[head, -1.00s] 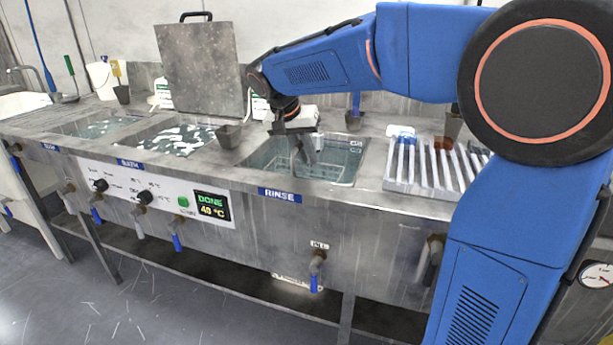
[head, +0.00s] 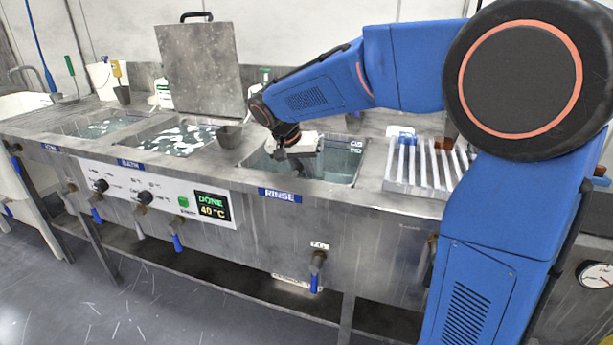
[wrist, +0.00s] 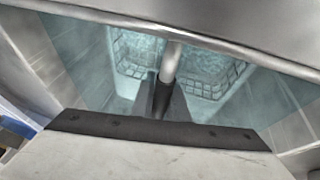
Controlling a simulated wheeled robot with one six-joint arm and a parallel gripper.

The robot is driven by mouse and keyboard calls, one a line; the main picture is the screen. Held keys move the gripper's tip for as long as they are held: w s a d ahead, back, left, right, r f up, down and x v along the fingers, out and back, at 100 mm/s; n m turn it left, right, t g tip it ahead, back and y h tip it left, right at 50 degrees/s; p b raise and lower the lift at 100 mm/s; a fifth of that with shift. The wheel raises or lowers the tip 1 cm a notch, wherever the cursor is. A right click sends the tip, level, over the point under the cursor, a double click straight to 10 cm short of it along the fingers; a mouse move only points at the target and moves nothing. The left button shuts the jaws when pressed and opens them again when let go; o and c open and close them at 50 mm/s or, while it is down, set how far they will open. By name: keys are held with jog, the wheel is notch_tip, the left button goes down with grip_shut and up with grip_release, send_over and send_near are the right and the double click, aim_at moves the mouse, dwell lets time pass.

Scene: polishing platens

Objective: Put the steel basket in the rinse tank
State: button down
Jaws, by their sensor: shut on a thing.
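The rinse tank (head: 345,160) is the open, water-filled basin above the blue RINSE label; its tiled inside wall (wrist: 55,55) shows in the wrist view. My gripper (head: 300,168) reaches down into this tank. In the wrist view my gripper (wrist: 165,100) is shut on the grey rod-like handle of the steel basket. The wire mesh of the steel basket (wrist: 212,84) shows below, on both sides of the handle, inside the tank. Whether the basket touches the tank floor cannot be told. In the head view the basket is hidden by my gripper and the tank's front edge.
To the left is a bath basin (head: 180,138) with a grey lid (head: 200,68) standing upright behind it. A ribbed rack (head: 425,165) lies right of the rinse tank. A display (head: 212,207) reads DONE, 40 °C.

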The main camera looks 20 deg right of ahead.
jog(key=shift+f, duration=0.1)
jog(key=c, duration=1.7)
grip_release()
jog(key=shift+c, duration=0.2)
jog(key=v, duration=1.2)
jog(key=shift+s, duration=0.1)
